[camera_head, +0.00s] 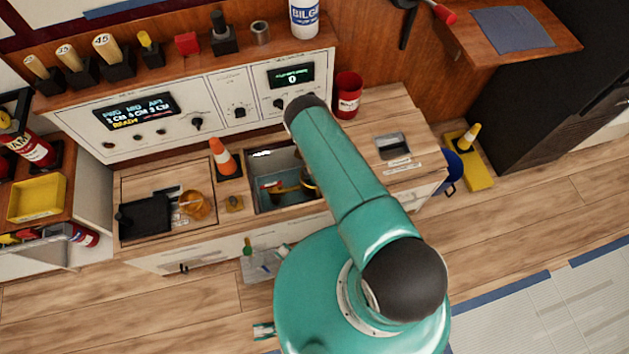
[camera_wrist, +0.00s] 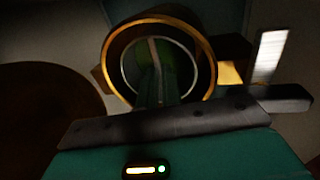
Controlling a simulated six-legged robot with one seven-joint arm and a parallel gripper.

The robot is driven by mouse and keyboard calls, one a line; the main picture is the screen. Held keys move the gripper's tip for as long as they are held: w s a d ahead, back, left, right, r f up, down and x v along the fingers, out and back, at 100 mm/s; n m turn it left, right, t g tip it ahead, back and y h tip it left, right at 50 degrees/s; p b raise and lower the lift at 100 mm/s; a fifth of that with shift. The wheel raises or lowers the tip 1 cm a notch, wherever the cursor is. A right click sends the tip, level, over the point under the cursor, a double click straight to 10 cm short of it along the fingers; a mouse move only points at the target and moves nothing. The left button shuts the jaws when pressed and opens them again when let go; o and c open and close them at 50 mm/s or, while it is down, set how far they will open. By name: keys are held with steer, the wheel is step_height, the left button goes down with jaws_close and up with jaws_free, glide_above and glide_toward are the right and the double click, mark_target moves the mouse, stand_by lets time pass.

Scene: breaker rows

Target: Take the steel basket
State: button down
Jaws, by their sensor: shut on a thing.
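My gripper (camera_wrist: 155,88) shows in the dark wrist view, its narrow fingers reaching into a round thing with a gold rim and a paler inner ring (camera_wrist: 207,60). It is shut on this thing; I cannot tell for sure that it is the steel basket. Something green shows inside the ring. In the head view my arm hangs over the sink basin (camera_head: 268,163) in the counter and hides my gripper. A curved yellow thing with a red end (camera_head: 272,186) lies low in the basin, partly hidden by the arm.
Left of the basin are an orange cone (camera_head: 222,158), an amber round pot (camera_head: 195,205) and a black block (camera_head: 146,215). An instrument panel (camera_head: 215,100) stands behind. A red can (camera_head: 348,95) is behind right. The counter right of the basin (camera_head: 385,110) has bare room.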

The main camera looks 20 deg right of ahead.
steer(key=shift+r, duration=0.2)
step_height(320, 180, up, 28)
steer(key=shift+f, duration=0.15)
stand_by(1.0)
